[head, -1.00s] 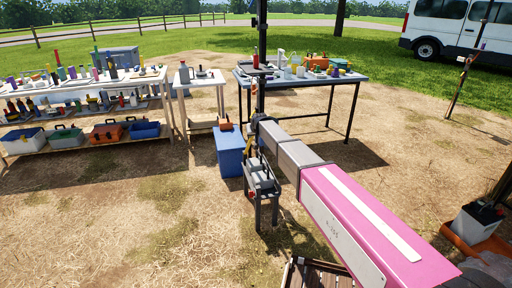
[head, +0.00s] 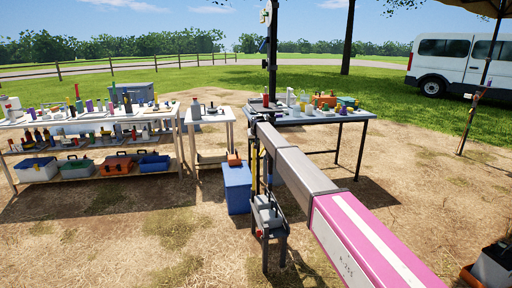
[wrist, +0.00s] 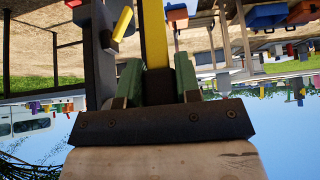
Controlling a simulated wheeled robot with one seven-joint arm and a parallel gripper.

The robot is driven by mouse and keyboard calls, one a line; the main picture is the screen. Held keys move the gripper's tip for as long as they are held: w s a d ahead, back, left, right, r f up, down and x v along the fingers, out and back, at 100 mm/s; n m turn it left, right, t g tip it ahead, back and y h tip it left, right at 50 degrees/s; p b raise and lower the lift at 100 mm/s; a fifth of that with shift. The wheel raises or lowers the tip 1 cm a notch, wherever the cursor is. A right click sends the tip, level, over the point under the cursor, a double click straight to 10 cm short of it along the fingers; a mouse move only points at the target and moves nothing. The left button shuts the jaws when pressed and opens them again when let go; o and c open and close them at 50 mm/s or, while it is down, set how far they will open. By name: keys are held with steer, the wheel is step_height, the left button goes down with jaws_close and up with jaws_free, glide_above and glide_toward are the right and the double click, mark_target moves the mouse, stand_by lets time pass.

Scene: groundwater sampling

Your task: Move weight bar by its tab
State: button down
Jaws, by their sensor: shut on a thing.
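My gripper (wrist: 157,82) is shut on a yellow strip, which I take to be the weight bar's tab (wrist: 155,45). The strip stands between two green finger pads in the wrist view. In the head view the arm's end is above a small grey stand (head: 268,218). A narrow yellow piece (head: 254,165) and dark upright parts show between arm and stand. I cannot tell whether the bar's lower end is clear of the stand. A dark plate (wrist: 103,60) is beside the strip in the wrist view, with a second yellow piece (wrist: 122,24) near it.
A blue box (head: 236,188) stands just left of the stand. Behind are a small white table (head: 209,117), a grey table (head: 330,117) with bottles, and a loaded shelf (head: 90,120) at left. A dark pole (head: 272,50) rises behind the arm. Ground at front left is clear.

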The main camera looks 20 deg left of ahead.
steer(key=shift+w+a+r, duration=0.25)
steer(key=shift+w+a, duration=0.05)
steer(key=shift+w, duration=0.25)
steer(key=c, duration=0.8)
jaws_free()
steer(key=shift+s, duration=0.1)
steer(key=shift+s+d+r, duration=0.2)
steer(key=shift+s+r, duration=0.05)
steer(key=shift+r, duration=0.15)
steer(key=s+d, duration=0.6)
steer(key=s, duration=0.4)
